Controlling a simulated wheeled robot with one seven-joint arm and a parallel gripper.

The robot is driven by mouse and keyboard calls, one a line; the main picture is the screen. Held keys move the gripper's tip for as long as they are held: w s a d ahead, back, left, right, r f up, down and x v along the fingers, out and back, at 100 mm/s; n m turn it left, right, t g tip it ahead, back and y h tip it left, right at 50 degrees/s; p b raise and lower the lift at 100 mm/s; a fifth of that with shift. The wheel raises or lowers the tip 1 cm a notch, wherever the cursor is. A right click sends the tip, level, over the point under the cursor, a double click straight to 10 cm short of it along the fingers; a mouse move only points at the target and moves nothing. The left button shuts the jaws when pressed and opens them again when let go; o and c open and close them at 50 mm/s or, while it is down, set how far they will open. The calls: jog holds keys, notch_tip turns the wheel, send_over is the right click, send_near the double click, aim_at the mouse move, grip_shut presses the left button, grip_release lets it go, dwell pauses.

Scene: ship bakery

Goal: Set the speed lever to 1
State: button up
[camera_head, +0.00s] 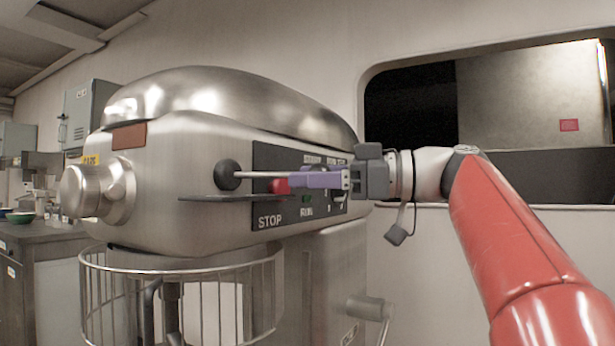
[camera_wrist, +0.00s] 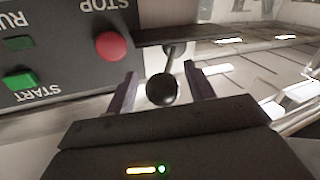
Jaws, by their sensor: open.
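The speed lever is a thin rod with a round black knob (camera_head: 228,174) on the side of the steel mixer (camera_head: 190,135). In the wrist view the knob (camera_wrist: 162,90) is between the two fingers of my gripper (camera_wrist: 161,73), with a gap on both sides. The short rod behind it reaches a dark plate (camera_wrist: 225,36). In the head view my gripper (camera_head: 297,180) has purple fingers and comes in from the right, across the control panel. It is open and holds nothing. I cannot read any speed numbers.
A red stop button (camera_wrist: 111,46) and a green start button (camera_wrist: 20,78) are close by on the black panel (camera_head: 270,216). A wire bowl guard (camera_head: 100,300) is below the mixer head. A counter with bowls (camera_head: 40,232) stands at the far left.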

jog(key=v, duration=0.6)
jog(key=shift+d, duration=0.4)
jog(key=shift+s, duration=0.1)
notch_tip(320, 180, down, 13)
jog(key=a+m+t+h, duration=0.25)
jog(key=m+h, duration=0.25)
jog(key=m, duration=0.4)
jog(key=s+d+f+m+h, duration=0.2)
jog(key=s+f+h, duration=0.2)
jog(key=f, duration=0.7)
jog(key=s+d+f+m+g+h, duration=0.1)
jog(key=s+d+f+m+h, duration=0.1)
jog(key=s+f, duration=0.5)
jog(key=s+d+f+m+g+h, duration=0.1)
jog(key=s+f+h, duration=0.5)
jog(key=f, duration=1)
jog(key=d+m, duration=0.1)
jog(key=m, duration=0.1)
jog(key=shift+f+m, duration=0.3)
jog(key=shift+m, duration=0.1)
